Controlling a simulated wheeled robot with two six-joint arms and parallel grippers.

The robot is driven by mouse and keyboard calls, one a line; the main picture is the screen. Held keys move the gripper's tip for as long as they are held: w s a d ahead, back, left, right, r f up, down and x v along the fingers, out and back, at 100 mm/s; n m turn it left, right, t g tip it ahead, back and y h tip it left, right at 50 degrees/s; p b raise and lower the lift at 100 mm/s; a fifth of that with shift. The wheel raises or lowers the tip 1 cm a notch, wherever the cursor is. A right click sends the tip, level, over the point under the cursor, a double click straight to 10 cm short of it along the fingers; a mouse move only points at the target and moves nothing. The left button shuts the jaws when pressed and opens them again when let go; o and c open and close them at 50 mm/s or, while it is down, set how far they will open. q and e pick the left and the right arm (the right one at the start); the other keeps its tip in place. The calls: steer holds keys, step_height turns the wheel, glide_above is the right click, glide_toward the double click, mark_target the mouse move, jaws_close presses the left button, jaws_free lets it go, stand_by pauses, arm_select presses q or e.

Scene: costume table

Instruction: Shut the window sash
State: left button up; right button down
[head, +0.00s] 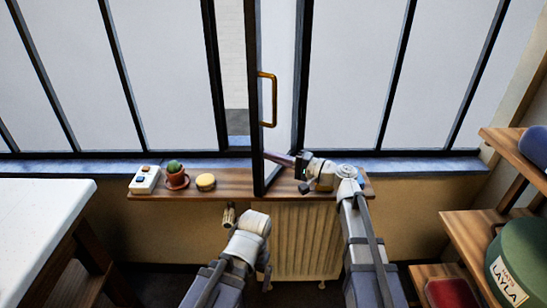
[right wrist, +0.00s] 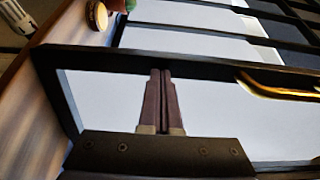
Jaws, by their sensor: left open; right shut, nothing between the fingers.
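The window sash (head: 252,100) stands open, swung into the room with its free edge toward me. Its brass handle (head: 274,98) is on that edge and also shows in the right wrist view (right wrist: 280,88). A gap opens to the left of the sash. My right gripper (head: 270,155) is shut and empty, just right of the sash's lower part. In the right wrist view its fingertips (right wrist: 161,72) overlap the sash's pane and point at its dark frame; I cannot tell whether they touch. My left gripper (head: 228,212) is open and empty, below the sill, left of the sash.
The wooden sill (head: 221,187) holds a switch box (head: 145,179), a potted cactus (head: 176,178) and a yellow round thing (head: 206,181), all left of the sash. A radiator (head: 305,240) is below. A white table (head: 35,215) is at left, shelves (head: 480,225) at right.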

steer(key=w+a+m+t+h, duration=0.2)
steer(key=w+a, duration=0.3)
steer(key=w, duration=0.2)
steer(key=w+a+m+t+h, duration=0.2)
steer(key=w+a, duration=0.4)
steer(key=w, duration=0.2)
steer(key=w+a+m+t+h, duration=0.2)
steer(key=w+a+t, duration=0.1)
steer(key=w+a, duration=0.3)
steer(key=shift+w+a+h, duration=0.2)
steer(key=shift+w+h, duration=0.2)
steer(key=shift+w, duration=1.05)
steer(key=shift+w+r, duration=0.1)
steer(key=shift+w, duration=0.15)
steer(key=shift+d, duration=0.1)
